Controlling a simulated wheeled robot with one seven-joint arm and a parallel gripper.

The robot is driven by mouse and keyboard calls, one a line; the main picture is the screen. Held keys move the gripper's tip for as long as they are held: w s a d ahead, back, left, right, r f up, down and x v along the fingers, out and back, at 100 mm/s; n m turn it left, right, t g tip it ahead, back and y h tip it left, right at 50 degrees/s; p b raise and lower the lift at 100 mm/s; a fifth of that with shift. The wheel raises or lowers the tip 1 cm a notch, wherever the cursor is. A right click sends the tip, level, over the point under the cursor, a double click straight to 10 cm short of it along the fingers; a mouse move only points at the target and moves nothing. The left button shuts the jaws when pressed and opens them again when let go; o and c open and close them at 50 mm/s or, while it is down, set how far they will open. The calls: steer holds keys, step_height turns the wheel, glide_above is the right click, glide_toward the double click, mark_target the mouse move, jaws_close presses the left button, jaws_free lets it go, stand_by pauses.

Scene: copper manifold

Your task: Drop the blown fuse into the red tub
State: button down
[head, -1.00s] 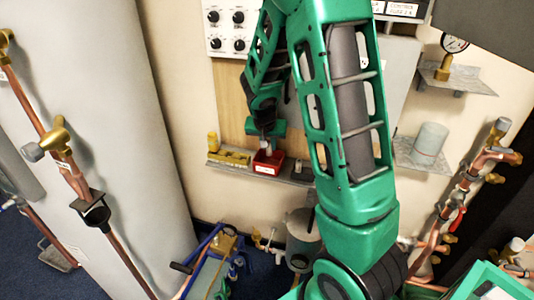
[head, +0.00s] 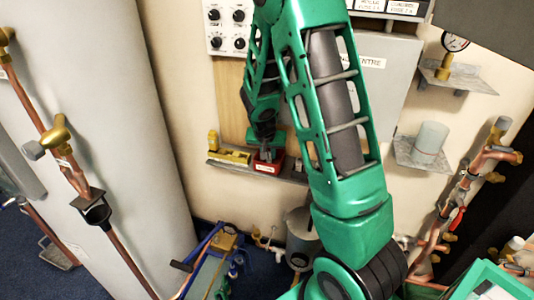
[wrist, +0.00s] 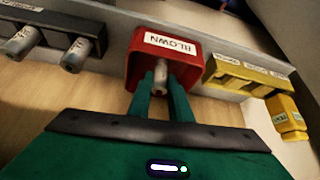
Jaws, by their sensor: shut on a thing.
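The red tub (head: 268,168) stands on the small wall shelf in the head view. In the wrist view the tub (wrist: 133,60) carries a white label reading BLOWN. My gripper (wrist: 164,82) is shut on a small pale cylindrical fuse (wrist: 160,72), held between its fingertips. The fuse and fingertips are at the tub's opening; how deep the fuse sits inside is hard to tell. In the head view my gripper (head: 267,155) is right over the tub, and the fuse is hidden.
A yellow labelled rack (wrist: 245,75) and a yellow tester (wrist: 287,113) stand beside the tub on the shelf (head: 292,178). A dark holder (wrist: 50,20) with two grey cylindrical fuses (wrist: 76,52) is on the tub's other side. A wooden panel (head: 230,105) is behind.

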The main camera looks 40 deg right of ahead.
steer(key=c, duration=1.6)
jaws_free()
steer(key=shift+r, duration=0.1)
steer(key=shift+r, duration=0.3)
steer(key=v, duration=1.2)
steer(key=s+r+n+g+y, duration=0.1)
steer(key=s, duration=0.9)
steer(key=s+a+r+g+y, duration=0.1)
steer(key=s+r+y, duration=0.1)
steer(key=s, duration=0.9)
steer(key=s+a+r+n+g+y, duration=0.1)
steer(key=s+g, duration=0.1)
steer(key=s, duration=0.8)
steer(key=shift+s+r+n, duration=0.3)
steer(key=shift+s+r, duration=0.05)
steer(key=shift+r, duration=0.05)
